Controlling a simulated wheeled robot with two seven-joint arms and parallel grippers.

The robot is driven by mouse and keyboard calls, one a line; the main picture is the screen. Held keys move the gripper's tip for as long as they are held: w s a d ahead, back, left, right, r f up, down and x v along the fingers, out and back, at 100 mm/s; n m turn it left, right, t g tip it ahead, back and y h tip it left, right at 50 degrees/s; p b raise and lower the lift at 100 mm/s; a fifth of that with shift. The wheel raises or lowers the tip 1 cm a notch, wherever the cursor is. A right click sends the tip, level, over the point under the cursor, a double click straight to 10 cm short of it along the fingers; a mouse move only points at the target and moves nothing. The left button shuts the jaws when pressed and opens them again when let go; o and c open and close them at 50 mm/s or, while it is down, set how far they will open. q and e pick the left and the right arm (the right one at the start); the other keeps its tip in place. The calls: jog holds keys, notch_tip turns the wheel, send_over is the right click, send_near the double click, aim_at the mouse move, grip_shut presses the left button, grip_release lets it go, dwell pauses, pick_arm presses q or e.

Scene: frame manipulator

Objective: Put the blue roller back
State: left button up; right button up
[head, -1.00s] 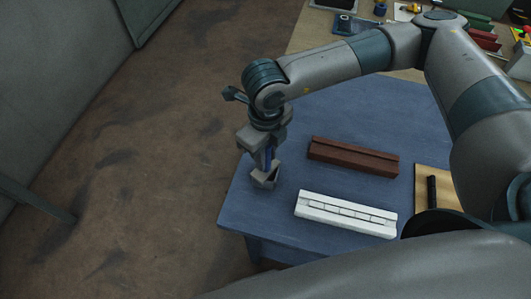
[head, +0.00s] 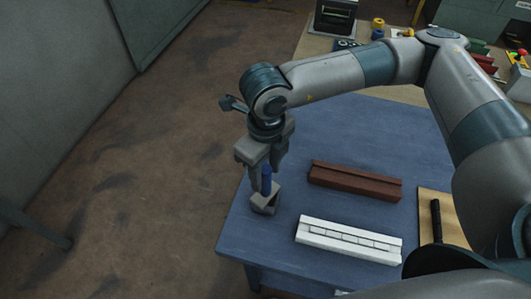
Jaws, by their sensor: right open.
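The blue roller (head: 267,180) is a small blue upright cylinder, partly hidden by my right gripper. Its lower end is at a small grey holder (head: 263,204) near the left edge of the blue table (head: 330,119). I cannot tell how deep it sits there. My right gripper (head: 268,174) points down with its fingers spread apart, one on either side of the roller as seen here. My left gripper is not in view.
A dark red-brown grooved block (head: 355,182) and a white slotted bar (head: 348,239) lie right of the holder. A black handle (head: 436,220) lies on a wooden board (head: 455,212) at the right. Bare table lies behind the red-brown block.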

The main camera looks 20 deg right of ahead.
notch_tip(320, 180, up, 8)
jog(key=b, duration=0.2)
jog(key=shift+r+b, duration=0.2)
jog(key=shift+b, duration=0.2)
jog(key=shift+r, duration=0.1)
dwell(0.3)
